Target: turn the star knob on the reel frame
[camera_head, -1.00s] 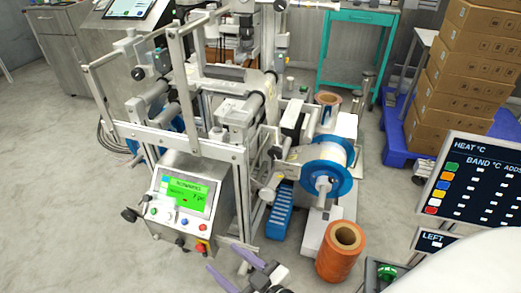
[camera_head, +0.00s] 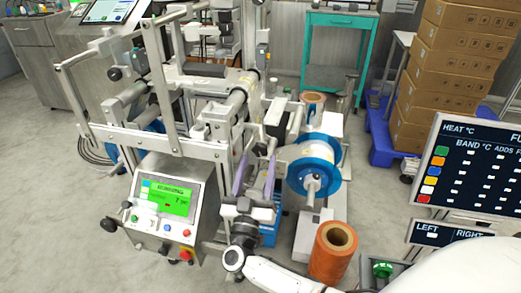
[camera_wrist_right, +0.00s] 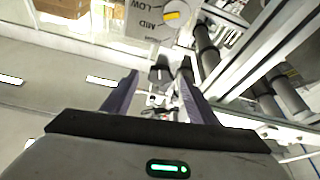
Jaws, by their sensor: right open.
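The reel frame (camera_head: 150,140) is a grey metal machine with upright bars and rollers, at the left and middle of the head view. My right gripper (camera_head: 255,166) is up at its front right side, with two purple fingers spread apart and nothing seen between them there. In the right wrist view a small dark knob-like part (camera_wrist_right: 160,76) shows beyond the gap between the open fingers (camera_wrist_right: 159,70). I cannot tell for sure that it is the star knob, or how far off it is. My left gripper is not in view.
A blue-flanged reel (camera_head: 314,166) sits just right of my right gripper. A control box (camera_head: 165,205) with a green screen stands to its left. An orange roll (camera_head: 333,252) stands at the lower right. In the wrist view, a dial (camera_wrist_right: 172,16) and frame bars (camera_wrist_right: 275,45) lie ahead.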

